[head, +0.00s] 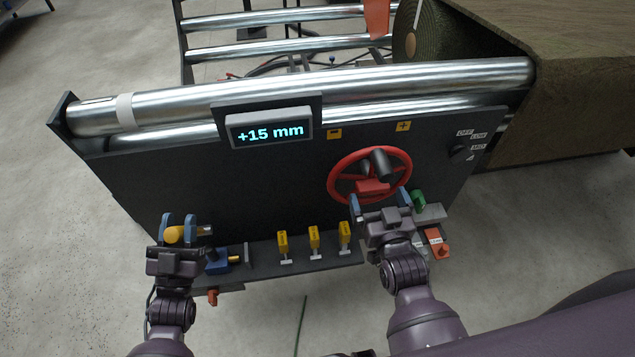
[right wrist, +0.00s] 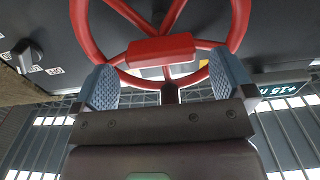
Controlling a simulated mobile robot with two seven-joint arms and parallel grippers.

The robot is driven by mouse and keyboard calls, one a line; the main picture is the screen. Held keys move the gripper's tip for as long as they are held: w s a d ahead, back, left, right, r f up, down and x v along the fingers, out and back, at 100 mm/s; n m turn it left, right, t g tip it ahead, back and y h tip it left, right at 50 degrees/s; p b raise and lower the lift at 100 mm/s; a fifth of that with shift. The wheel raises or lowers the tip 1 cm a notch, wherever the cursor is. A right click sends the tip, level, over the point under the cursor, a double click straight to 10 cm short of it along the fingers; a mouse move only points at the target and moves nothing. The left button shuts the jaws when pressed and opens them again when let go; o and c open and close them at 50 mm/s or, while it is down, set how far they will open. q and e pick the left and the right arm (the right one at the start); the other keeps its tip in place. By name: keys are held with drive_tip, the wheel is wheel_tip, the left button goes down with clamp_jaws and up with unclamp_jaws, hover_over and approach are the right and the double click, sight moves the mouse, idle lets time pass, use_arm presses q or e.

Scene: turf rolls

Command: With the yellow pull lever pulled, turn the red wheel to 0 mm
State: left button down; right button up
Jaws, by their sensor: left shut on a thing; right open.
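The display (head: 271,131) on the dark panel reads +15 mm. The red wheel (head: 335,180) with a dark knob (head: 381,164) is mounted on the panel's right part. My right gripper (head: 381,203) is open at the wheel's lower rim. In the right wrist view the red wheel (right wrist: 160,48) shows ahead, its hub and lower rim between the blue fingers (right wrist: 160,88), with no grip on it. The yellow pull lever (head: 174,235) is at the panel's lower left, and my left gripper (head: 179,222) is shut on its yellow knob.
Several yellow clips (head: 314,240) stand on the lower ledge. A green part (head: 418,199) and an orange part (head: 437,244) lie right of my right gripper. A black selector knob (head: 459,154) is at the panel's right. Metal rollers (head: 300,85) and a turf roll (head: 435,42) are behind.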

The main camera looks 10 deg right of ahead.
drive_tip(key=shift+w, duration=1.45)
drive_tip(key=shift+c, duration=0.5)
drive_tip(key=c, duration=1.1)
drive_tip(key=shift+c, duration=0.2)
drive_tip(key=shift+n, duration=0.3)
